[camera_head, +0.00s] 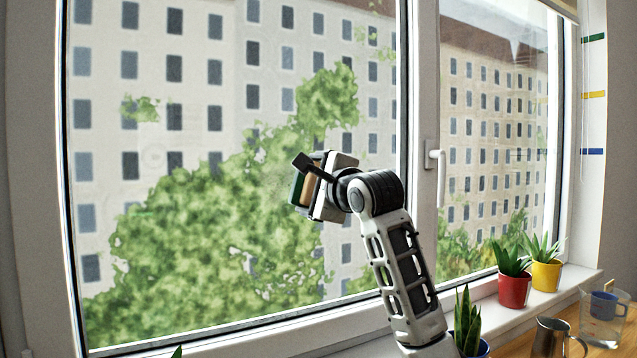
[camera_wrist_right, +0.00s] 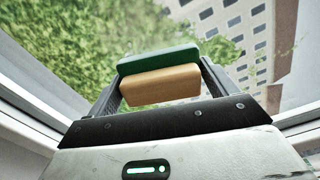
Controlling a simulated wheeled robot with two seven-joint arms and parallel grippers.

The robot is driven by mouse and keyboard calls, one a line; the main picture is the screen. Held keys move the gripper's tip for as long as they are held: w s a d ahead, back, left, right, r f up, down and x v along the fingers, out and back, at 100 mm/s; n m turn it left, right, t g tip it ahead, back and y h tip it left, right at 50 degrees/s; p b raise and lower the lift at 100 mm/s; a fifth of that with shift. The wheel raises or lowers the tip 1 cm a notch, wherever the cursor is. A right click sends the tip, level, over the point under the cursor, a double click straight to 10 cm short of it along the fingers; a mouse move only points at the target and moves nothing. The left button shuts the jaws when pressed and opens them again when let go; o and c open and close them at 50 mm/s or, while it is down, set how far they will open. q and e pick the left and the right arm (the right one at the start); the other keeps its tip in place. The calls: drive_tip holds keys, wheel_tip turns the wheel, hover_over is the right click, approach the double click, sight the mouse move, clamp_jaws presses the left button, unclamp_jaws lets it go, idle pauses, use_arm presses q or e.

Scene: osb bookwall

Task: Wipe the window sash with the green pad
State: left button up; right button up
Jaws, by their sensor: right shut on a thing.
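The window sash (camera_head: 417,120) has a large left pane and a narrower right pane, with a white handle (camera_head: 437,172) on the middle frame. My right gripper (camera_head: 303,184) is raised in front of the left pane. It is shut on the green pad (camera_wrist_right: 158,59), which has a tan block (camera_wrist_right: 160,86) as its near layer. In the head view the green pad (camera_head: 297,187) shows edge-on, facing the glass. I cannot tell whether it touches the pane. A faint mark (camera_head: 262,183) shows on the glass left of the pad. My left gripper is out of view.
On the right of the sill (camera_head: 485,290) stand a red pot (camera_head: 514,290) and a yellow pot (camera_head: 546,275) with plants. A plant in a blue pot (camera_head: 467,325), a metal jug (camera_head: 552,338) and a clear container (camera_head: 603,318) holding a blue mug stand at the lower right.

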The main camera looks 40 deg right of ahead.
sight(276, 176)
drive_tip(key=shift+w+a+p, duration=0.4)
drive_tip(key=shift+a+p, duration=0.1)
drive_tip(key=shift+a, duration=1.05)
drive_tip(key=shift+w+a+p, duration=0.35)
drive_tip(key=shift+a+p, duration=0.15)
drive_tip(key=shift+a, duration=1.1)
drive_tip(key=shift+w+a+p, duration=0.4)
drive_tip(key=shift+a+p, duration=0.1)
drive_tip(key=shift+a, duration=1.05)
drive_tip(key=shift+r+p, duration=0.8)
drive_tip(key=shift+p, duration=0.05)
drive_tip(key=shift+s+d, duration=0.2)
drive_tip(key=shift+d, duration=0.7)
drive_tip(key=shift+s+d, duration=0.2)
drive_tip(key=shift+d, duration=0.7)
drive_tip(key=shift+s+d+f+p, duration=0.1)
drive_tip(key=shift+s+d+p, duration=0.25)
drive_tip(key=shift+d, duration=0.85)
drive_tip(key=shift+s+d+r+p, duration=0.1)
drive_tip(key=shift+s+d+p, duration=0.2)
drive_tip(key=shift+d, duration=0.9)
drive_tip(key=shift+s+d+f+p, duration=0.1)
drive_tip(key=shift+s+d+p, duration=0.2)
drive_tip(key=shift+d, duration=0.9)
drive_tip(key=shift+p+v, duration=0.35)
drive_tip(key=shift+v, duration=2.6)
drive_tip(key=shift+a, duration=0.1)
drive_tip(key=v, duration=0.3)
